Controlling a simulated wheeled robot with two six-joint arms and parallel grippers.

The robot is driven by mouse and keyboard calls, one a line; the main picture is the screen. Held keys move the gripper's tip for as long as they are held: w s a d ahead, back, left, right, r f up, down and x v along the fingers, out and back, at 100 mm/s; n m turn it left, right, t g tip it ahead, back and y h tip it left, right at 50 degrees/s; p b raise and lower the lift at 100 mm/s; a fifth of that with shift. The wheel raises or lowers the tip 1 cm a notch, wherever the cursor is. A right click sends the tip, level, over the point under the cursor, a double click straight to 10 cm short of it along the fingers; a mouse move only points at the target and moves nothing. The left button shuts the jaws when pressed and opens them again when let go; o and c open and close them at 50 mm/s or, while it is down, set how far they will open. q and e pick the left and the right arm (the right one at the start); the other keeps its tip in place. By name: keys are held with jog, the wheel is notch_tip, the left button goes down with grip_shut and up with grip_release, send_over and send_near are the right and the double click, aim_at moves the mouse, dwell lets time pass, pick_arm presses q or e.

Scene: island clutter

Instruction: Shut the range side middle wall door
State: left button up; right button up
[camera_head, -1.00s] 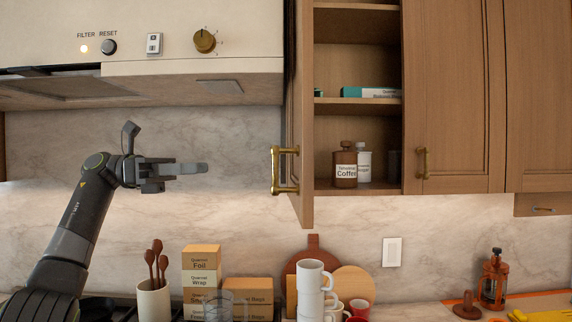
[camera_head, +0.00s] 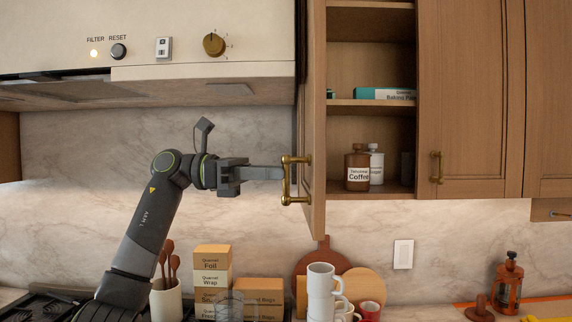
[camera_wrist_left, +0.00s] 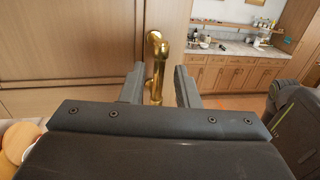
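The wooden wall cabinet door (camera_head: 314,130) beside the range hood stands open and is seen nearly edge-on. Its brass bar handle (camera_head: 288,180) is on the door's outer face, toward the hood. My left gripper (camera_head: 280,173) reaches in from the left at handle height. In the left wrist view, its two fingers (camera_wrist_left: 158,88) are apart, and the brass handle (camera_wrist_left: 156,60) shows between them. I cannot tell whether a finger touches it. The open cabinet (camera_head: 370,130) holds a brown coffee jar (camera_head: 357,168), a white jar and a teal box. My right gripper is out of view.
The range hood (camera_head: 200,40) is above and left of my arm. Below, the counter holds a spoon crock (camera_head: 166,300), stacked boxes (camera_head: 212,280), white mugs (camera_head: 320,285) and round boards. A closed cabinet door (camera_head: 470,100) is to the right.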

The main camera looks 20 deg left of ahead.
aim_at(312, 160)
pick_arm(q)
jog(key=shift+w+d+p, duration=0.2)
jog(key=shift+d+p, duration=0.1)
jog(key=shift+d, duration=0.85)
jog(key=shift+w+d, duration=0.1)
jog(key=shift+d, duration=0.2)
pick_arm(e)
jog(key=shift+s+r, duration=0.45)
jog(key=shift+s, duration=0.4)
pick_arm(q)
jog(key=shift+c, duration=0.3)
jog(key=c, duration=0.5)
grip_shut()
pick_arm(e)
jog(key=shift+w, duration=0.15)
